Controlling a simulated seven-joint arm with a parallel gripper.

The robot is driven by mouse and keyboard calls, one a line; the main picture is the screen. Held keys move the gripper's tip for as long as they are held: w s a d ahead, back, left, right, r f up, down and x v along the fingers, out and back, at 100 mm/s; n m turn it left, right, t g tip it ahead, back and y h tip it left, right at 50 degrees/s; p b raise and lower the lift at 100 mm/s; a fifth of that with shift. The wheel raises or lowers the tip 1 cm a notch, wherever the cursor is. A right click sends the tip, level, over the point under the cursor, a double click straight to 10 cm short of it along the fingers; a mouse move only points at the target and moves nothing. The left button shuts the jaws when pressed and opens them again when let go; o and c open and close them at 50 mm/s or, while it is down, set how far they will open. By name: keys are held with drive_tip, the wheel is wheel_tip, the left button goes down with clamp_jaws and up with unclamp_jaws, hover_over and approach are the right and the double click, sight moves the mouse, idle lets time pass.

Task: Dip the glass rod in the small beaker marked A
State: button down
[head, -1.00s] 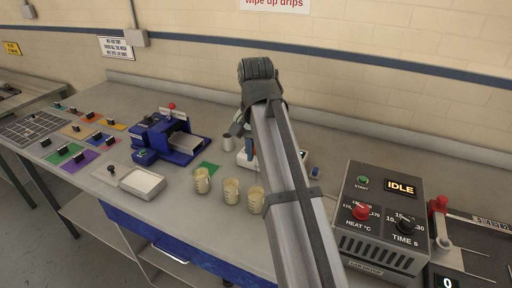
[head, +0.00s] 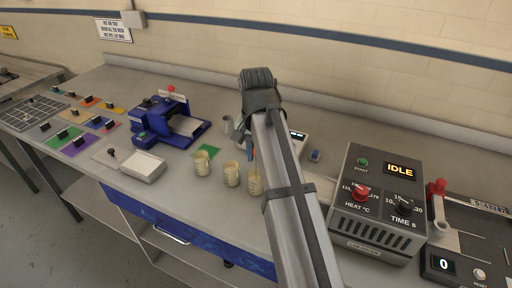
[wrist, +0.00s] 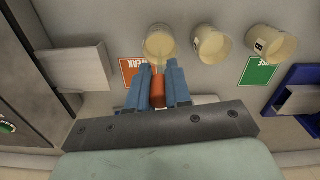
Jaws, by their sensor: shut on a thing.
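My gripper (wrist: 157,72) has blue fingers shut on an orange-red piece (wrist: 158,92), apparently the handle of the glass rod. A faint thin length shows past the fingertips, towards the nearest beaker (wrist: 160,44), at the left of the three in the wrist view. I cannot tell whether its tip is inside. The middle beaker (wrist: 211,44) and the far beaker (wrist: 271,43) stand apart from the fingers. All three hold pale yellow liquid; their dark marks are too small to read surely. In the head view the nearest beaker (head: 254,182) stands beside my arm, which hides most of the gripper.
An orange card (wrist: 131,70) and a green card (wrist: 259,73) lie by the beakers. A blue machine (head: 168,122) and a white tray (head: 143,167) stand left. The grey heater box (head: 378,205) reading IDLE stands right of my arm. The bench's front edge is close to the beakers.

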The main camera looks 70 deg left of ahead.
drive_tip(key=shift+f, duration=1.5)
drive_tip(key=shift+r, duration=0.2)
drive_tip(key=shift+r, duration=3.9)
drive_tip(key=shift+r, duration=1.5)
